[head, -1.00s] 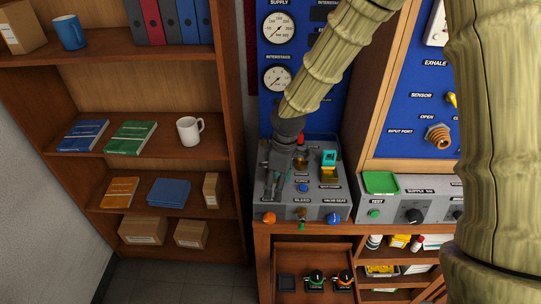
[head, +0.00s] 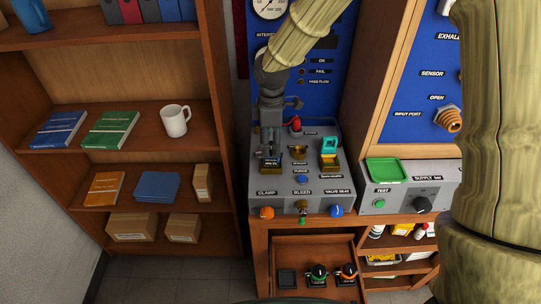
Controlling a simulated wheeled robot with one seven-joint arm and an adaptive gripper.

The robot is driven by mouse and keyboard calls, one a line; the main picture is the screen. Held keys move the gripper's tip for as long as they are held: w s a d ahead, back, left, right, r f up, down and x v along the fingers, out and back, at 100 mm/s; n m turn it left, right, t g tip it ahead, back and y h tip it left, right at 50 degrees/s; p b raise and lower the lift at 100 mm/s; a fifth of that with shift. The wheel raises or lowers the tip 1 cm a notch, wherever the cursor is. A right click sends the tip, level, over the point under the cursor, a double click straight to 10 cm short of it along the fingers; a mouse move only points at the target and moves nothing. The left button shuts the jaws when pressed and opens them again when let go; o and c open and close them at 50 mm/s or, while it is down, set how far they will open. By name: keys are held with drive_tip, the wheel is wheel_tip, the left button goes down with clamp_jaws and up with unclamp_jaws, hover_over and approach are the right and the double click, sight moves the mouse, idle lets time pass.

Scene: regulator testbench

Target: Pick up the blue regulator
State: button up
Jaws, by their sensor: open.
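My gripper (head: 270,153) points down over the left part of the grey bench panel (head: 285,190), with its jaws open. A small dark blue piece with a yellowish edge (head: 271,162) shows at the fingertips. It may be the blue regulator or its label, but the fingers hide most of it. I cannot tell whether the fingers touch it. No other clearly blue regulator shows.
A teal-topped part (head: 329,145) stands on the panel's right side, and a red part (head: 295,124) at its back. Orange (head: 266,212) and blue (head: 336,211) knobs line the front. The blue gauge board (head: 310,75) rises close behind. A wooden shelf (head: 215,140) stands left.

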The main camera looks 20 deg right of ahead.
drive_tip(key=shift+a+f+p, duration=0.1)
drive_tip(key=shift+f+p, duration=0.5)
drive_tip(key=shift+f, duration=0.2)
drive_tip(key=shift+w+f+p, duration=0.15)
drive_tip(key=shift+f+p, duration=0.65)
drive_tip(key=shift+f, duration=1.15)
drive_tip(key=c, duration=1.5)
drive_tip(key=shift+c, duration=0.2)
drive_tip(key=shift+r, duration=0.1)
